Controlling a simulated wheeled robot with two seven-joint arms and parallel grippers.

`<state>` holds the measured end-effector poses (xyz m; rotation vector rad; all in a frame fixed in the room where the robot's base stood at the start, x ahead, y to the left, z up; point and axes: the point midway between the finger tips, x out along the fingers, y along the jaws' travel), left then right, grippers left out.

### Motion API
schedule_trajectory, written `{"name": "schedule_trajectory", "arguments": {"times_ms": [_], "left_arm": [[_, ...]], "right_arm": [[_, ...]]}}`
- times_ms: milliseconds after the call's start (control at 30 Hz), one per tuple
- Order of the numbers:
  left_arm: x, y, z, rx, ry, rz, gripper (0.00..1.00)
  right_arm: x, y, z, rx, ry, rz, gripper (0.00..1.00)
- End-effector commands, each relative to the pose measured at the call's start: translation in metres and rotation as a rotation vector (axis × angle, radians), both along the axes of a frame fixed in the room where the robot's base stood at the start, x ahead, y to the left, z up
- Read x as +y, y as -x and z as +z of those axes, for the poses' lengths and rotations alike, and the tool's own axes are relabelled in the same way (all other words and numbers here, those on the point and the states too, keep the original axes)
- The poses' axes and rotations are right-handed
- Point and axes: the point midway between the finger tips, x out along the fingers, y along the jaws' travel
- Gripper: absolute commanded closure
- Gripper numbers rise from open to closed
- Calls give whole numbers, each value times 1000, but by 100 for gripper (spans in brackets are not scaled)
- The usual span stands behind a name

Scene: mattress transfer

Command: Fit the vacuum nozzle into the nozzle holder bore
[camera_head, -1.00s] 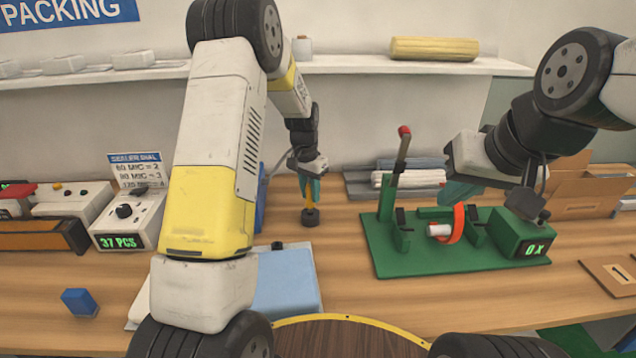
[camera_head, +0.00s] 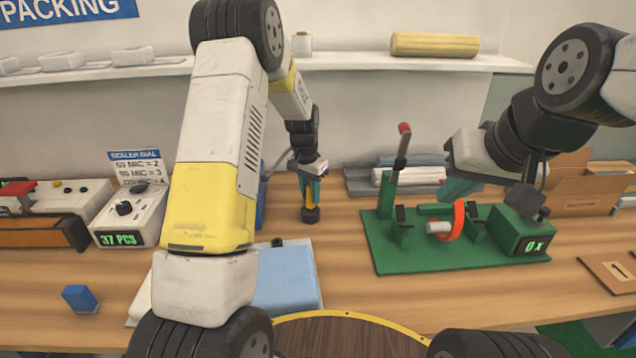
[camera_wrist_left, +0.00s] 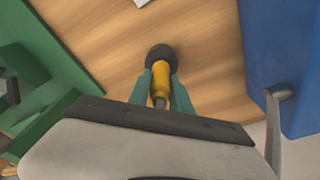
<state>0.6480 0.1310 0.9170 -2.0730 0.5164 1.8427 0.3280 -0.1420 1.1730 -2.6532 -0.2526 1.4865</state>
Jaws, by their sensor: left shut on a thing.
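The vacuum nozzle (camera_head: 311,200) is a yellow stem with a wide black round end pointing down. My left gripper (camera_head: 312,184) is shut on it with teal fingers, near the middle of the wooden table. In the left wrist view, the nozzle (camera_wrist_left: 161,75) lies between the two fingers (camera_wrist_left: 160,98), its dark end over bare wood. I cannot tell whether that end touches the table. I cannot make out the holder bore with certainty. My right gripper (camera_head: 458,190) is beside the green fixture, its fingers partly visible; I cannot tell its opening.
The green fixture (camera_head: 400,258) has a red-tipped lever and an orange ring around a pale cylinder. A blue panel (camera_wrist_left: 285,60) stands close to the left gripper. A light blue pad (camera_head: 287,282), a blue block (camera_head: 80,299) and a cardboard box (camera_head: 570,190) also lie around.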

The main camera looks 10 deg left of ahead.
Motion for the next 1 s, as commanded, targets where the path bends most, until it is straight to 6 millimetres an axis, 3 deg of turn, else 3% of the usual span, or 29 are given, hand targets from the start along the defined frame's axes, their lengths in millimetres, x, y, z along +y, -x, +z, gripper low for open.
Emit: {"name": "schedule_trajectory", "arguments": {"times_ms": [733,767,800,867,1000], "left_arm": [[0,0,-12,0,0,0,100],[0,0,-11,0,0,0,69],[0,0,-11,0,0,0,61],[0,0,-11,0,0,0,50],[0,0,-11,0,0,0,50]], "right_arm": [[0,0,0,0,0,0,100],[0,0,0,0,0,0,100],[0,0,0,0,0,0,100],[0,0,0,0,0,0,100],[0,0,0,0,0,0,100]]}}
